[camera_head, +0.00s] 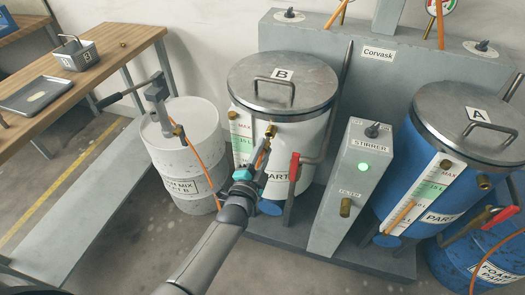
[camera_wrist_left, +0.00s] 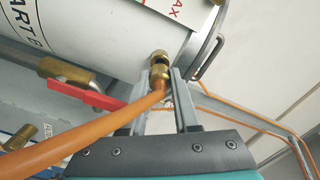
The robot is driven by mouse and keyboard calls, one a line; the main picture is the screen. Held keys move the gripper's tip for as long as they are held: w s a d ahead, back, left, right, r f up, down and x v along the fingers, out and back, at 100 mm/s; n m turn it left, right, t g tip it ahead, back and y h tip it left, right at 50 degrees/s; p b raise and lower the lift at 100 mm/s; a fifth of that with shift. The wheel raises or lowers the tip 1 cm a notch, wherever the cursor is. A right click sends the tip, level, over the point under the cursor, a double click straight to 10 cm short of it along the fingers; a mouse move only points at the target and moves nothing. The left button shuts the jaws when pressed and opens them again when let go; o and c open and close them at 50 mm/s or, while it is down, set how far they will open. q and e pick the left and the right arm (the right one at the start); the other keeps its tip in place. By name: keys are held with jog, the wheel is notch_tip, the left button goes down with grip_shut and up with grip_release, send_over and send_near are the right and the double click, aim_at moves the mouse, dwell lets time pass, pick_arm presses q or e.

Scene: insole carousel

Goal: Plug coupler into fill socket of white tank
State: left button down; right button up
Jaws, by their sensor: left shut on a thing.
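The white tank (camera_head: 305,135) with lid B stands at the centre of the head view. Its brass fill socket (camera_head: 271,130) is on the front, right of the level gauge. My left gripper (camera_head: 264,152) is just in front of it. In the left wrist view, the gripper (camera_wrist_left: 163,80) is shut on the brass coupler (camera_wrist_left: 160,73), with the orange hose (camera_wrist_left: 90,135) running from it. The coupler's far end meets or nearly meets the socket (camera_wrist_left: 158,56); I cannot tell how deep it sits. My right gripper is not in view.
A red-handled valve (camera_head: 294,166) is close right of the gripper, also seen in the left wrist view (camera_wrist_left: 85,95). The stirrer box (camera_head: 350,185) and blue tank A (camera_head: 398,165) stand further right. A white drum (camera_head: 185,140) with a pump is left.

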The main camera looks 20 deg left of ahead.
pick_arm(q)
jog(key=shift+w+b, duration=0.55)
jog(key=shift+w, duration=0.8)
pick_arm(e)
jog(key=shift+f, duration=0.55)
pick_arm(q)
jog(key=c, duration=0.6)
grip_release()
jog(key=shift+o, duration=0.2)
jog(key=s+p, duration=0.3)
jog(key=s, duration=1.2)
jog(key=shift+a, duration=0.2)
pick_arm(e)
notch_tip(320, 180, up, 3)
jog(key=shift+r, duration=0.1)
